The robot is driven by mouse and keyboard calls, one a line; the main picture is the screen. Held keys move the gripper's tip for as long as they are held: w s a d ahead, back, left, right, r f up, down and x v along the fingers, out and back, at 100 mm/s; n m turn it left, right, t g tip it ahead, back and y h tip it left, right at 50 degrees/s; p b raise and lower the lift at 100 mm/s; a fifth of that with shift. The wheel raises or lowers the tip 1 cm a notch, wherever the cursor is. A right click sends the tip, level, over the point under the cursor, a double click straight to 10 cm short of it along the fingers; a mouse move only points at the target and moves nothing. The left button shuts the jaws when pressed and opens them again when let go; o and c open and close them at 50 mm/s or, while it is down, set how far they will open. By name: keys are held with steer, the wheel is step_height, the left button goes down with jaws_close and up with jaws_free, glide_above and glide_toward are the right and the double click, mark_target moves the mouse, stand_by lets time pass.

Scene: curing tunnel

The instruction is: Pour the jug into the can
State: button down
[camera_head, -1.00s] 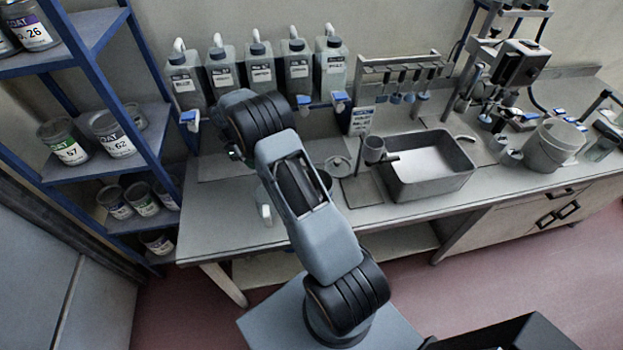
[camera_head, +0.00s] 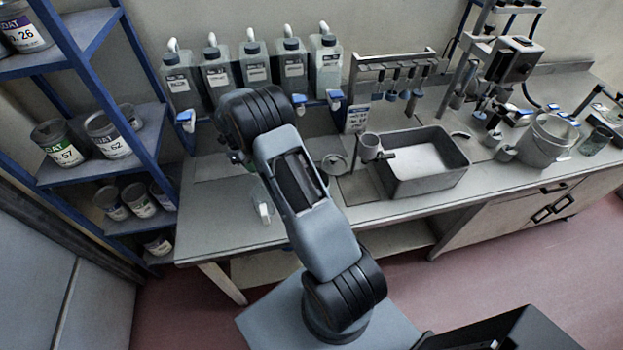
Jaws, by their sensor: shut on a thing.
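My arm crosses the middle of the view and bends down over the left part of the bench. My gripper is hidden behind my own arm links, so its jaws and what is between them do not show. A clear vessel with a pale upright part, perhaps the jug (camera_head: 262,212), shows just left of my forearm, low over the bench. Its rim and contents are mostly hidden, and I cannot tell whether it is tilted. A small part of a round rim, perhaps the can (camera_head: 324,178), shows at the right edge of my forearm; the rest is covered.
A flat round clear piece (camera_head: 334,164) lies right of my arm. A grey cup (camera_head: 370,148) stands beside a metal basin (camera_head: 425,186). Labelled bottles (camera_head: 252,65) line the wall. A blue shelf (camera_head: 110,165) with cans stands left. A bucket (camera_head: 546,140) is far right.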

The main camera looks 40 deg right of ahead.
steer(key=s+r+t, duration=0.1)
steer(key=s+d+r+t+y, duration=0.1)
steer(key=r, duration=0.1)
steer(key=r+t+y, duration=0.1)
steer(key=shift+s+d+r+t, duration=0.3)
steer(key=shift+s+d+r, duration=0.05)
steer(key=shift+s+r, duration=0.05)
step_height(320, 180, up, 5)
steer(key=s+d+t+y, duration=0.1)
steer(key=s+t+y, duration=0.1)
steer(key=t, duration=0.1)
steer(key=shift+s+d+t, duration=0.3)
steer(key=shift+s+d, duration=0.05)
steer(key=shift+s, duration=0.05)
steer(key=shift+s+r, duration=0.1)
steer(key=shift+r, duration=0.05)
steer(key=shift+t+y, duration=0.3)
steer(key=shift+y, duration=0.1)
steer(key=shift+s+d+t+b, duration=0.2)
steer(key=shift+t+b, duration=0.1)
steer(key=shift+b, duration=0.55)
